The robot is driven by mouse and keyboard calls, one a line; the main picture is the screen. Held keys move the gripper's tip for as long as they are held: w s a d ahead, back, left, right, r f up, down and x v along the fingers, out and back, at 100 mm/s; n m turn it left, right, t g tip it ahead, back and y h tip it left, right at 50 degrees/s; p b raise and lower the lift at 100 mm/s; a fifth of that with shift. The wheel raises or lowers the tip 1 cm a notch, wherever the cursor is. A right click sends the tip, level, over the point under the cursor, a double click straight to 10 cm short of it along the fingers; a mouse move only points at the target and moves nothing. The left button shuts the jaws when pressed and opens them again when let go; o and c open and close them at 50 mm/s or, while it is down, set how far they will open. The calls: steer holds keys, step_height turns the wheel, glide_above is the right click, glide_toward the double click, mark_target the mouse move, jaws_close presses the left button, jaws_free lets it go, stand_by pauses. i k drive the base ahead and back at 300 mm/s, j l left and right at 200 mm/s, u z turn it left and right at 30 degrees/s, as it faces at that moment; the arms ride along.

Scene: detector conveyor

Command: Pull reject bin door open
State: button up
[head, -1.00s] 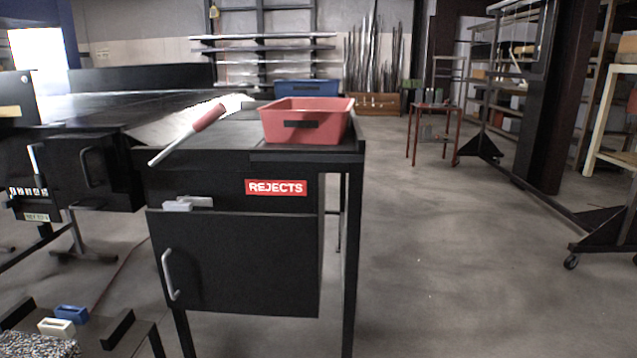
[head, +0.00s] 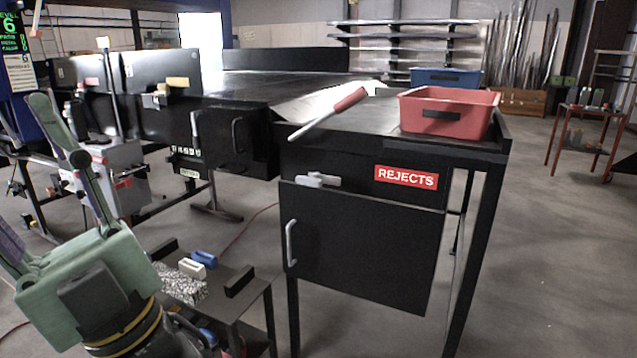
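The black reject bin door (head: 368,252) is in the middle of the head view, below the red REJECTS label (head: 406,177). The door looks closed. Its grey vertical handle (head: 290,243) is on the left side of the door. A light grey latch (head: 318,180) sits at the door's top edge. My gripper (head: 52,130) is at the far left, with its green and grey fingers pointing up and spread wide apart. It is open and empty, well to the left of the door and apart from it.
A low black stand (head: 236,304) holding small blocks is between my gripper and the door. A red bin (head: 448,122) and a red-and-white bar (head: 328,114) are on top of the reject cabinet. Floor (head: 560,260) to the right is clear.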

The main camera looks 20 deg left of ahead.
mark_target(380, 251)
steer(key=i+j+z, duration=0.15)
steer(key=j, duration=0.2)
steer(key=i+j+z, duration=0.1)
steer(key=j, duration=0.25)
steer(key=i+j+z, duration=0.15)
steer(key=j, duration=0.2)
steer(key=i+j+z, duration=0.1)
steer(key=j, duration=0.25)
steer(key=i, duration=0.1)
